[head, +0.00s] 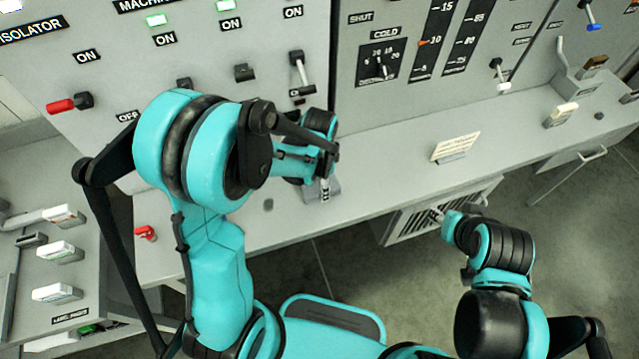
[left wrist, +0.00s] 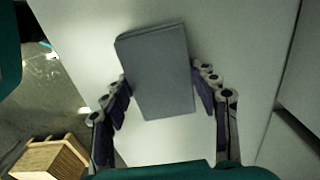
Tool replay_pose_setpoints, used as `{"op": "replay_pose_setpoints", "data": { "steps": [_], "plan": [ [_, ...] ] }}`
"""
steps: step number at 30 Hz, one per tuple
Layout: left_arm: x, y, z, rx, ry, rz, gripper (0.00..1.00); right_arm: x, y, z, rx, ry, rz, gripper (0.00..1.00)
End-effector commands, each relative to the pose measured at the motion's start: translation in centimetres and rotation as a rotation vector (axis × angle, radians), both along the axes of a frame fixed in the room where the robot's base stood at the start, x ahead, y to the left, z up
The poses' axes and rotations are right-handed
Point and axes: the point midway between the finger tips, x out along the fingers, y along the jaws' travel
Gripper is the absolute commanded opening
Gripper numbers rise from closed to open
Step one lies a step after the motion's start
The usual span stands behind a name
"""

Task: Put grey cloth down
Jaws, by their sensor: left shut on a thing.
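The grey cloth (left wrist: 156,70) shows in the left wrist view as a flat, neat rectangular block, slightly tilted. My left gripper (left wrist: 163,98) is shut on it, with a finger at each side. A pale grey surface lies behind the cloth; whether the cloth touches it I cannot tell. In the head view my left gripper (head: 323,190) is over the console's ledge, and my arm hides most of the cloth there. My right gripper (head: 438,214) is small and low in front of the ledge at the right, and its fingers are unclear.
The grey console ledge (head: 385,182) has free room right of my left gripper. A small paper sign (head: 456,147) stands on it. A red-handled lever (head: 70,104) and switches are on the panel behind. A wooden block (left wrist: 50,158) shows low in the left wrist view.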

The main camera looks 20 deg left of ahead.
Motion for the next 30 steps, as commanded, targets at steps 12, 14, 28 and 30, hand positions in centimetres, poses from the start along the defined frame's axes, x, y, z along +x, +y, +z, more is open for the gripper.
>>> {"op": "replay_pose_setpoints", "data": {
  "steps": [12,14,28,30],
  "plan": [
    [0.0,0.0,-0.3,0.000,0.000,0.000,0.80,0.0,0.0,-0.3,0.000,0.000,0.000,0.40],
    [0.0,0.0,-0.3,0.000,0.000,0.000,0.80,0.0,0.0,-0.3,0.000,0.000,0.000,0.40],
    [0.0,0.0,6.0,0.000,0.000,0.000,0.80,0.0,0.0,2.1,0.000,0.000,0.000,0.40],
    [0.0,0.0,7.5,0.000,0.000,0.000,0.80,0.0,0.0,2.5,0.000,0.000,0.000,0.40]
  ]
}}
